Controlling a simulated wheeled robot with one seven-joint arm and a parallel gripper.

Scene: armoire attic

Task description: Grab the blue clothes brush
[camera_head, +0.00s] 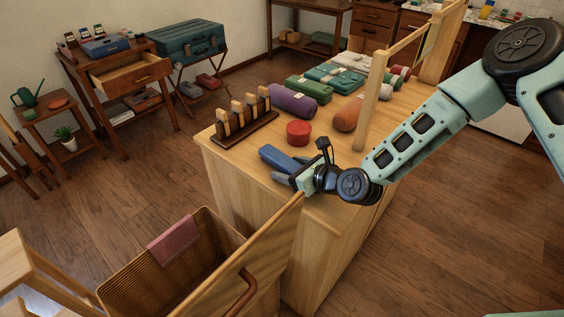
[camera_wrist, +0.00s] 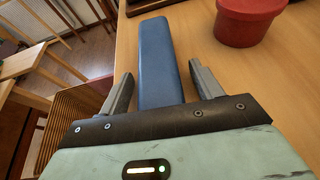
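The blue clothes brush (camera_head: 279,158) lies near the front left edge of the wooden cabinet top. In the wrist view the blue brush (camera_wrist: 158,50) is a long flat bar pointing away from me. My gripper (camera_head: 291,171) is open at the brush's near end. In the wrist view my gripper (camera_wrist: 162,72) has one finger on each side of the brush, with a gap visible on both sides. The brush's near end reaches toward the palm. I cannot tell how high the fingers are above the top.
A red round container (camera_head: 298,133) stands close beyond the brush. A dark rack (camera_head: 246,134) with several wooden brushes stands behind. A ribbed basket (camera_head: 190,270) with a pink cloth (camera_head: 173,241) is below left.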

